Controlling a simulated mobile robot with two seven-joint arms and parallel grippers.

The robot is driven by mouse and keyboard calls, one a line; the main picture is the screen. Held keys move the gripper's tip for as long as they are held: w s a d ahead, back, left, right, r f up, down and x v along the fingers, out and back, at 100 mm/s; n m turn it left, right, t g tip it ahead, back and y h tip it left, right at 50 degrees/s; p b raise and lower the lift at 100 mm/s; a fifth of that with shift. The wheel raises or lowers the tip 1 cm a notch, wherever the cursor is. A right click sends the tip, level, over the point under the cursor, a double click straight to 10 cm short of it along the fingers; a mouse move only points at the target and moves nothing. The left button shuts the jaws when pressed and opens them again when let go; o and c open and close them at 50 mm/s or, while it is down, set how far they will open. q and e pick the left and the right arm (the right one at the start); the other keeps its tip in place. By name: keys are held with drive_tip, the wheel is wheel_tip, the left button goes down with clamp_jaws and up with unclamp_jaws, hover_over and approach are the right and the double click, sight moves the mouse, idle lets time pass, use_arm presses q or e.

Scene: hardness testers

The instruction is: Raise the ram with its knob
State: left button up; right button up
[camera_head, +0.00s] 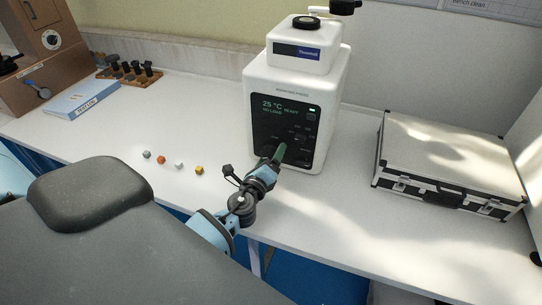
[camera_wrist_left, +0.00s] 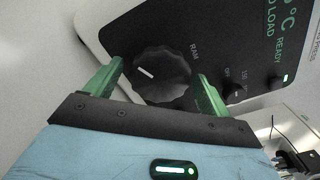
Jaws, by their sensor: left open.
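The white tester (camera_head: 295,85) stands on the bench with a black front panel (camera_head: 288,120). Its display reads 25 °C, NO LOAD and READY. The dark round knob (camera_wrist_left: 158,72), with a white pointer line and the label RAM beside it, shows in the left wrist view. My left gripper (camera_head: 279,153) is open at the lower part of the panel. In the left wrist view its green fingers (camera_wrist_left: 159,72) stand on either side of the knob; I cannot tell whether they touch it. In the head view the gripper hides the knob. I cannot make out the ram.
A smaller knob marked OFF (camera_wrist_left: 235,90) lies just right of the right finger in the wrist view. Small coloured cubes (camera_head: 161,160) lie on the bench to the left. A silver case (camera_head: 445,155) is at the right. A blue box (camera_head: 83,98) lies at the left.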

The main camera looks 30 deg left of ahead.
use_arm(q)
drive_tip(key=shift+w+a, duration=0.1)
drive_tip(key=shift+w, duration=0.35)
use_arm(e)
drive_tip(key=shift+a, duration=0.1)
use_arm(q)
drive_tip(key=c, duration=1)
drive_tip(key=shift+o, duration=0.2)
drive_tip(key=shift+m, duration=0.8)
drive_tip(key=shift+m+p, duration=0.35)
drive_tip(key=shift+m, duration=0.45)
use_arm(e)
drive_tip(key=shift+w+r, duration=0.35)
drive_tip(key=shift+r, duration=0.1)
use_arm(q)
drive_tip(key=o, duration=1)
drive_tip(key=shift+c, duration=0.2)
use_arm(e)
drive_tip(key=shift+s, duration=0.1)
